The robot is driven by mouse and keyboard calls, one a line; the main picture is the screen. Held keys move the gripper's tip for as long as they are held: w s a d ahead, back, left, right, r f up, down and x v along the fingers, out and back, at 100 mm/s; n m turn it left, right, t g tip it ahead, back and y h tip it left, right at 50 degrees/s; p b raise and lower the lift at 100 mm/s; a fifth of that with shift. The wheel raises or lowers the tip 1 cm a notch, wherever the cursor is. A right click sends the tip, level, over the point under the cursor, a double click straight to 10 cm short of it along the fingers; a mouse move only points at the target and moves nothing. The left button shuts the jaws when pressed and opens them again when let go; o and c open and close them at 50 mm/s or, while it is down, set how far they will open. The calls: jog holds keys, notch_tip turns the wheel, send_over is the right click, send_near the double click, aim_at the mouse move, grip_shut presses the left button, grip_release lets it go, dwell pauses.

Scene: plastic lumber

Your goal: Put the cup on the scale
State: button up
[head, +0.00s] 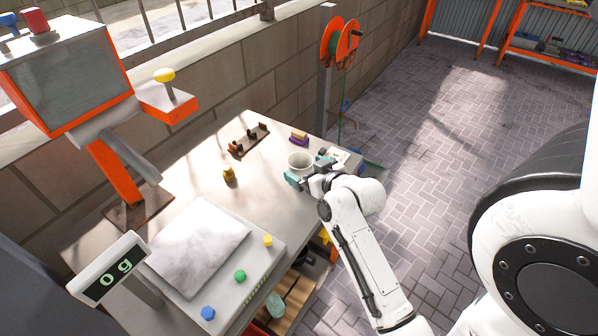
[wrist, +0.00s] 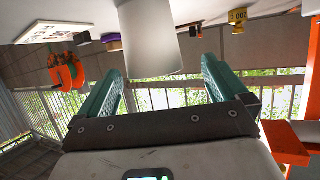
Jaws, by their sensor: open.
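The white cup (head: 299,162) stands upright on the workbench near its right corner. It also shows in the wrist view (wrist: 150,38), at the top between the fingertips and closer to the left one. My gripper (head: 309,173) is open at the cup, with its teal fingers apart; in the wrist view (wrist: 161,72) the fingers are spread with a gap beside the cup on the right. I cannot tell whether a finger touches it. The scale has a bare silver plate (head: 198,248) at the front left of the bench, and its display (head: 115,267) reads 0 g.
A small yellow-brown object (head: 229,174) stands between the cup and the scale. A dark rack (head: 248,140) and a purple-brown block (head: 299,137) lie behind. An orange machine (head: 70,75) rises at the back left. Coloured buttons (head: 240,276) line the scale's front.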

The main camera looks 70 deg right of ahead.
aim_at(294, 159)
jog(key=x, duration=0.2)
jog(key=p+x, duration=0.1)
jog(key=x, duration=0.2)
jog(key=shift+d+r, duration=0.15)
jog(key=shift+d, duration=0.4)
jog(key=shift+w+d+f, duration=0.3)
jog(key=shift+w, duration=0.15)
jog(key=shift+c, duration=0.2)
jog(key=c, duration=1)
jog(key=shift+c, duration=0.2)
jog(key=shift+r, duration=0.15)
